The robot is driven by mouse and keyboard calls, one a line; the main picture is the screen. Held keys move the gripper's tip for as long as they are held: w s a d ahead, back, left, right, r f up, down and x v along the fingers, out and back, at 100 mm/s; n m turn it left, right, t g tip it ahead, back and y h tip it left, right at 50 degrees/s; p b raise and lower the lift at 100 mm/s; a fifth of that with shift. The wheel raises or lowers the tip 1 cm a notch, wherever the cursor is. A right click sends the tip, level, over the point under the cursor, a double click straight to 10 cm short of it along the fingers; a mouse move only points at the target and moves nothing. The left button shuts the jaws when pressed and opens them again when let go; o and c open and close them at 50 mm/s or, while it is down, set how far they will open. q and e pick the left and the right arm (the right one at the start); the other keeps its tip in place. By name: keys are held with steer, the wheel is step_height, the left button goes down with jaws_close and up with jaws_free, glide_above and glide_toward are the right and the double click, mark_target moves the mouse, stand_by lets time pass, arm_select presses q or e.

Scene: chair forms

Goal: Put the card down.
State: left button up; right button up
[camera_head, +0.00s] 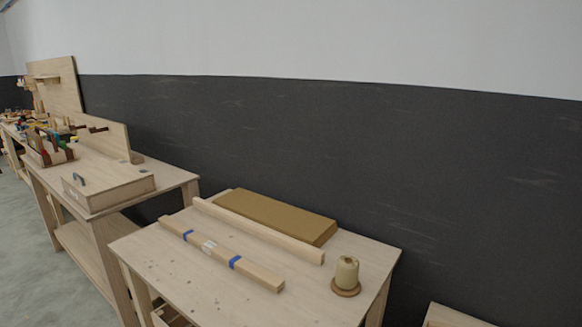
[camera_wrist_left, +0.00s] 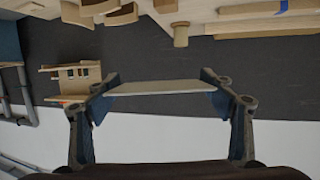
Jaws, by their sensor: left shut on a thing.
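The card (camera_wrist_left: 150,88) shows in the left wrist view as a thin, pale, flat piece seen almost edge-on. My left gripper (camera_wrist_left: 160,84) is shut on it, with one dark finger at each end of the card. The card looks clear of any surface in that view. In the head view neither gripper nor the card shows. My right gripper is in neither view.
In the head view a wooden table (camera_head: 190,293) holds a brown slab (camera_head: 275,217), a long wooden strip (camera_head: 258,231), a taped wooden bar (camera_head: 212,248) and a spool (camera_head: 346,272). A second bench (camera_head: 100,160) bears a flat box (camera_head: 108,188). The near table's front is clear.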

arm_select(q)
steer(key=s, duration=0.1)
steer(key=s+a, duration=0.1)
steer(key=s+r+g, duration=0.1)
steer(key=shift+s+a+m, duration=0.25)
steer(key=shift+a+m, duration=0.05)
steer(key=shift+m, duration=0.1)
steer(key=shift+w, duration=0.1)
